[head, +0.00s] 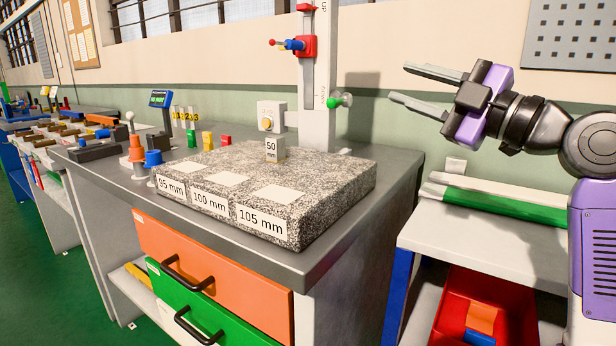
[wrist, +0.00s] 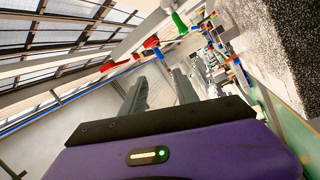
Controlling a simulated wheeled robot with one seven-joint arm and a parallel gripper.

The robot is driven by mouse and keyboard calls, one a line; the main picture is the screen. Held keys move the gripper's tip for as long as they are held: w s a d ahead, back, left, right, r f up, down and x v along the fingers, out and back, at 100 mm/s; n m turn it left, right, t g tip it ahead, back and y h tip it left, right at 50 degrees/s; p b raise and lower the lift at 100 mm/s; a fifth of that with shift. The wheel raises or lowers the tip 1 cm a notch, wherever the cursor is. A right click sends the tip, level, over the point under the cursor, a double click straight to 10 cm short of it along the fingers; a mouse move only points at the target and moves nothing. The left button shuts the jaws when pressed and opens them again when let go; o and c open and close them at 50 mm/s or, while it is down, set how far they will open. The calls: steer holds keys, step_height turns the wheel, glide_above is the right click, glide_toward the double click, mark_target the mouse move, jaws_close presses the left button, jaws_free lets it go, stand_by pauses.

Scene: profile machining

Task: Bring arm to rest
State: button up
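My gripper (head: 412,85) is raised at the upper right in the head view, with its fingers pointing left. Its two grey fingers are spread apart with nothing between them. In the wrist view my gripper (wrist: 160,95) also shows both fingers apart and empty. It is in the air, to the right of the height gauge column (head: 318,85) and apart from it. My purple and black arm is bent at the right edge of the head view.
A granite plate (head: 330,180) labelled 95, 100 and 105 mm lies on the grey bench, with a 50 mm block (head: 274,150) on it. A lower shelf table (head: 470,231) with white and green profiles (head: 500,203) and a red bin (head: 455,310) stand below my gripper.

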steer(key=s+d+f+m+t+h, duration=0.2)
steer(key=d+f+m+t+h, duration=0.3)
steer(key=f+m, duration=0.45)
steer(key=s+d+f+m+t+h, duration=0.2)
steer(key=d+f+m+h, duration=0.3)
steer(key=f+m, duration=0.4)
steer(key=s+a+f+m+g+h, duration=0.15)
steer(key=s+f+m+h, duration=0.45)
steer(key=s+f, duration=1.15)
steer(key=s+a+f+n+g+y, duration=0.15)
steer(key=s+f, duration=0.25)
steer(key=s, duration=0.5)
steer(key=s+a+f+g, duration=0.2)
steer(key=s+f, duration=0.2)
steer(key=s, duration=0.6)
steer(key=s+a+f+n+g, duration=0.15)
steer(key=s+f, duration=0.25)
steer(key=s, duration=0.5)
step_height(320, 180, up, 24)
steer(key=p, duration=2.4)
steer(key=shift+s+f+g, duration=0.2)
steer(key=shift+s+g, duration=0.15)
steer(key=shift+y, duration=0.25)
